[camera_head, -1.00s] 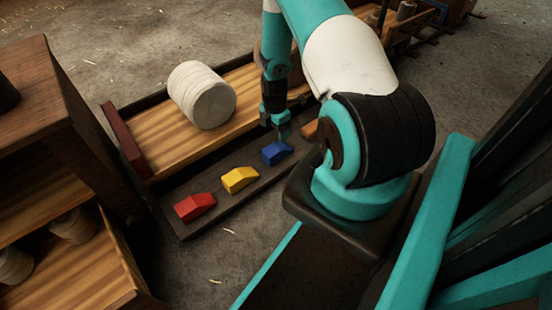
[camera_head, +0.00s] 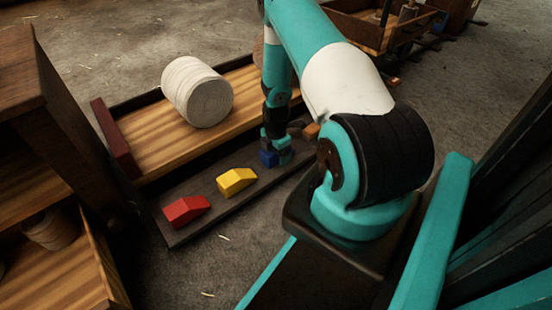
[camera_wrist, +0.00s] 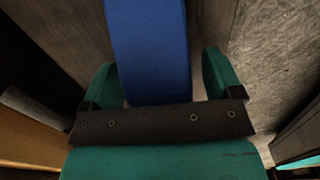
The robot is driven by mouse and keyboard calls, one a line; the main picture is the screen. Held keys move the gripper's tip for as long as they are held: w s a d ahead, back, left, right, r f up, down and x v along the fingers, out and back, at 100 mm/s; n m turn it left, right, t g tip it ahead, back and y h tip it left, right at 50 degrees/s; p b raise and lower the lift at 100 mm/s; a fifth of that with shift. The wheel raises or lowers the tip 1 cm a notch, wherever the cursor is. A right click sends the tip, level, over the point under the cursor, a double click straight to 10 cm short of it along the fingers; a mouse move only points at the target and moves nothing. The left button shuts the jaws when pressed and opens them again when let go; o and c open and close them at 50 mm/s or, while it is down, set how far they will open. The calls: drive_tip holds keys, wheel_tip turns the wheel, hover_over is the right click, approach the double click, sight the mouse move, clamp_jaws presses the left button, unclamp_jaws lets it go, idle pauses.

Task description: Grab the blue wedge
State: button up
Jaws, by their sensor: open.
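The blue wedge (camera_head: 267,158) sits on the dark lower shelf of a low wooden rack, partly hidden by my gripper. My gripper (camera_head: 277,150) is down at the wedge with its jaws open. In the wrist view the blue wedge (camera_wrist: 150,50) fills the space between the two teal fingers of my gripper (camera_wrist: 165,75). A gap shows between the wedge and the right finger; the left finger is very close to the wedge, and I cannot tell whether it touches.
A yellow wedge (camera_head: 236,181) and a red wedge (camera_head: 186,209) lie to the left on the same dark shelf (camera_head: 213,215). A pale rope spool (camera_head: 197,94) lies on the wooden board behind. A wooden shelf unit (camera_head: 60,125) stands at the left. An orange-brown piece (camera_head: 311,131) is right of my gripper.

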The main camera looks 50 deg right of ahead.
drive_tip(key=shift+r, duration=0.1)
drive_tip(key=shift+c, duration=0.2)
drive_tip(key=c, duration=1.1)
drive_tip(key=shift+o, duration=0.2)
